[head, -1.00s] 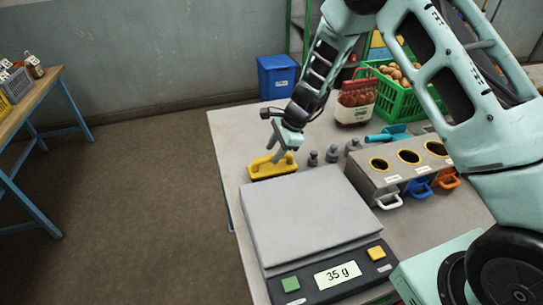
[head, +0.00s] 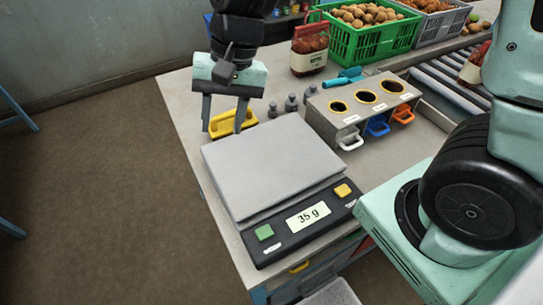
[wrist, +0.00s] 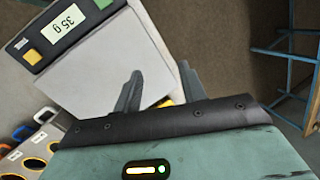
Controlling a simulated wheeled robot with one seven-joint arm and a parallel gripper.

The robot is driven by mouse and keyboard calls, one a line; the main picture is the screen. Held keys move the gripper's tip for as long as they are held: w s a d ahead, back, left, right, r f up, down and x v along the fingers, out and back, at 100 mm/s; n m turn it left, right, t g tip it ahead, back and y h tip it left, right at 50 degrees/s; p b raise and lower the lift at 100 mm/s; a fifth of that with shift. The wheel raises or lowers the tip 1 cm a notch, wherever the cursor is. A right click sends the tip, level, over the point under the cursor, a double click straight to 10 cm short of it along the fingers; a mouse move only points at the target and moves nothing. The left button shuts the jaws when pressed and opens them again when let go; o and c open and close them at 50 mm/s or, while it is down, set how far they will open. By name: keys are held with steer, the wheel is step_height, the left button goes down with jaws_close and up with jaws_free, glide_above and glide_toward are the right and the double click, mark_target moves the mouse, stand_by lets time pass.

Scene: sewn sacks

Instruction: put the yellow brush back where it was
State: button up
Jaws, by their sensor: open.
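The yellow brush (head: 224,120) lies on the table beside the far left corner of the scale (head: 270,165). My gripper (head: 222,129) points down over the brush with its two fingers apart and nothing between them that I can see held. The fingers partly cover the brush in the head view; I cannot tell whether they touch it. In the wrist view only a small yellow bit of the brush (wrist: 166,103) shows between the open fingers, the rest hidden behind my gripper.
The scale reads 35 g. Several small grey weights (head: 291,103) stand right of the brush. A grey holder (head: 352,113) with round openings and coloured handles is farther right.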

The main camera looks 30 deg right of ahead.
steer(key=s+d+r+n+h, duration=0.1)
steer(key=s+d+n+h, duration=0.1)
steer(key=s+n, duration=0.9)
steer(key=s+h, duration=0.1)
steer(key=s, duration=0.3)
steer(key=shift+t, duration=0.3)
steer(key=shift+r, duration=0.1)
